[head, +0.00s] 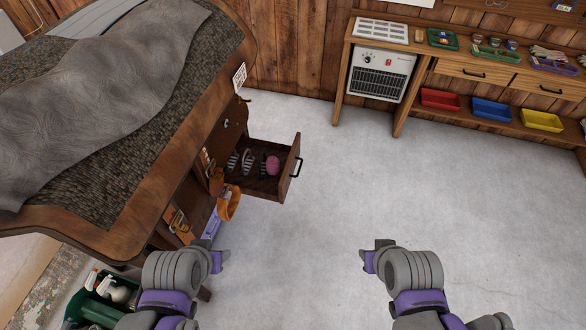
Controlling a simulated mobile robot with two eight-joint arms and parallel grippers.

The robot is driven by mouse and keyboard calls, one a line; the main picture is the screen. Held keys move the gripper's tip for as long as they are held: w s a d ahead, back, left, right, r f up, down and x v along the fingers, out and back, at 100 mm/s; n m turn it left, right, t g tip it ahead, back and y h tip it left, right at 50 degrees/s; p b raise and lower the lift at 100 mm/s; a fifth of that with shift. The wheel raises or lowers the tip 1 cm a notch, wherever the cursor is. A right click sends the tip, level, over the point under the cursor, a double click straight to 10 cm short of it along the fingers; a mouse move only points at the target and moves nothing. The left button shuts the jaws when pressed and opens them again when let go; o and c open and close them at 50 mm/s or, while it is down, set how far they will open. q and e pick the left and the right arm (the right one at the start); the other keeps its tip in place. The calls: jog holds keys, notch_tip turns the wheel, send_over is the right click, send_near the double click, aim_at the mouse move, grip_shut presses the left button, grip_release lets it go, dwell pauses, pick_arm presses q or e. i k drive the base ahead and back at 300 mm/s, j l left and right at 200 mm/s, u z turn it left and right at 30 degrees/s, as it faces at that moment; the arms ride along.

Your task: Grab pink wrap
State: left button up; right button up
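A small round pink thing (272,165), which appears to be the pink wrap, lies at the right end of an open wooden drawer (291,163). Several dark striped items (247,161) lie to its left in the same drawer. My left gripper (223,260) is in front of the drawer, lower in the picture, apart from the pink wrap. My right gripper (372,258) is over bare floor to the right, well apart from the drawer. Neither gripper visibly holds anything, and finger opening is too small to tell.
The drawer pulls out of a wooden cabinet under a bench top (190,100) with a grey cover. An orange loop (229,204) hangs beside the drawer. A green caddy (98,305) with bottles is lower left. A workbench with bins (491,110) stands back right. The middle floor is clear.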

aim_at(273, 164)
jog(key=i+l+u, duration=0.2)
jog(key=i+u, duration=0.2)
jog(key=i+l+u, duration=0.25)
jog(key=u, duration=0.2)
jog(key=i+l+u, duration=0.25)
jog(key=l+u, duration=0.15)
jog(key=l, duration=0.1)
